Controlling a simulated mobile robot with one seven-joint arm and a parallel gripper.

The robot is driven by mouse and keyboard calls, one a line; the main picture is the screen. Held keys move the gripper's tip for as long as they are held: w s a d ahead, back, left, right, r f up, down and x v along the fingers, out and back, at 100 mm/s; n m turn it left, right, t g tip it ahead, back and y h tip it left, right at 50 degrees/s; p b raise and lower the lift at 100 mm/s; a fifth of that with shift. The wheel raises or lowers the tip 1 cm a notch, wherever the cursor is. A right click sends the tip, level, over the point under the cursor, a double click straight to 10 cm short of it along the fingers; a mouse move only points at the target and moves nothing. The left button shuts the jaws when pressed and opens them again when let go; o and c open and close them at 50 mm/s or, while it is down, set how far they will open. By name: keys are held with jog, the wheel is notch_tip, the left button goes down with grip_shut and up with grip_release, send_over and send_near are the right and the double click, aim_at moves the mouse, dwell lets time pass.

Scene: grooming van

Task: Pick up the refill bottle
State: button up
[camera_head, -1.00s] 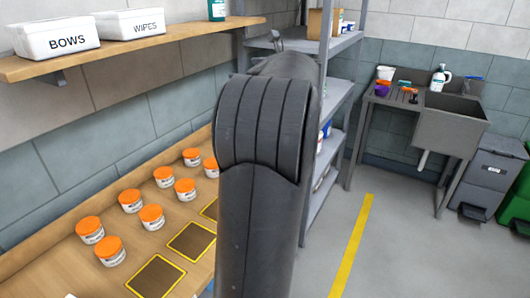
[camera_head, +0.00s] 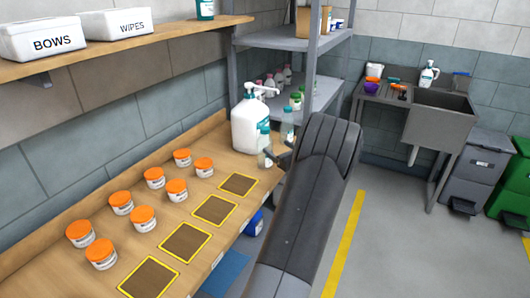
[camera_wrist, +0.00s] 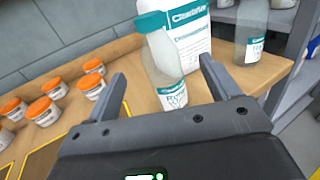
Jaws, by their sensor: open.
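A clear bottle with a teal cap and white-teal label (camera_wrist: 166,75), likely the refill bottle, stands upright on the wooden counter; its label is too blurred to read fully. In the head view this bottle (camera_head: 265,146) is near the counter's far end, in front of the pump jug. My gripper (camera_wrist: 163,72) is open and empty, its two fingers on either side of the bottle in the wrist view, pointing toward it. I cannot tell whether they touch it. In the head view my arm hides most of the gripper.
A large white pump jug (camera_head: 249,124) stands close behind the bottle. A similar bottle (camera_wrist: 252,35) is to the right, by the grey shelf unit (camera_head: 290,43). Several orange-lidded jars (camera_head: 143,217) and yellow-edged dark squares (camera_head: 186,242) cover the counter's near part.

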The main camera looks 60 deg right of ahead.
aim_at(270, 145)
jog(key=shift+w+f, duration=0.2)
jog(key=shift+f, duration=0.25)
jog(key=x, duration=0.5)
jog(key=shift+w+d+f, duration=0.1)
jog(key=w, duration=0.1)
jog(key=w+d, duration=0.1)
jog(key=w+f, duration=0.1)
jog(key=w, duration=0.1)
jog(key=shift+d, duration=0.25)
jog(key=shift+w+d, duration=0.3)
jog(key=shift+w, duration=0.15)
jog(key=shift+c, duration=0.5)
jog(key=c, duration=1)
jog(key=shift+r, duration=0.1)
